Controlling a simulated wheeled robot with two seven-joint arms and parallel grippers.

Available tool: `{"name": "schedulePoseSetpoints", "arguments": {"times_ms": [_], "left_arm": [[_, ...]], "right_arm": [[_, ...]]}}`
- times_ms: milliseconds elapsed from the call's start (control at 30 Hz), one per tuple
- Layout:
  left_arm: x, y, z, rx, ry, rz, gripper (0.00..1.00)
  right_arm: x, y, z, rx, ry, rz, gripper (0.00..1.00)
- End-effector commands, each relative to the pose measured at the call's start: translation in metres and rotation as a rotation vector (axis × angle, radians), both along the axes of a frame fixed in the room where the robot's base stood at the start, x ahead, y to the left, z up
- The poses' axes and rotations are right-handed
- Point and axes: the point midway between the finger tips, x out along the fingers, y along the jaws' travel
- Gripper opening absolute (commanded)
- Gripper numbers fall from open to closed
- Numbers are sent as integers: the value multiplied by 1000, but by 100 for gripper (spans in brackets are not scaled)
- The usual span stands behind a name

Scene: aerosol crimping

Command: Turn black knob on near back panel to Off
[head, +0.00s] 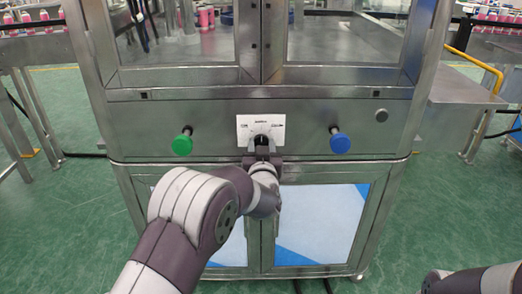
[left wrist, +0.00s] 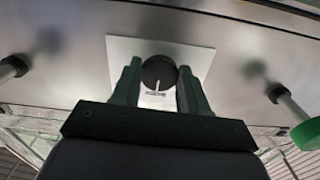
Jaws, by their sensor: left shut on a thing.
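The black knob (left wrist: 159,73) sits on a white label plate (head: 246,123) in the middle of the steel back panel. In the left wrist view a small white pointer mark shows at the knob's edge, pointing down in the picture. My left gripper (left wrist: 159,85) has one finger on each side of the knob and is shut on it. In the head view the left gripper (head: 262,150) covers part of the knob (head: 261,140). The lettering on the plate is too small to read. My right arm shows only at the lower right corner; its gripper is out of view.
A green button (head: 182,145) is left of the plate and a blue button (head: 340,143) right of it, both sticking out from the panel. Glass windows are above, cabinet doors below. Conveyors with pink bottles (head: 205,17) stand around. Green floor lies open at both sides.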

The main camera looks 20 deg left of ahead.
Motion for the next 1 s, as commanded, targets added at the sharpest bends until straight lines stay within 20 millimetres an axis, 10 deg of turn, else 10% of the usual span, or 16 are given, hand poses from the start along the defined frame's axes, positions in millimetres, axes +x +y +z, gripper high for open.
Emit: {"name": "schedulePoseSetpoints", "arguments": {"times_ms": [1000], "left_arm": [[1,-3,-2,-811,-231,0,13]], "right_arm": [[0,0,-58,0,0,0,0]]}}
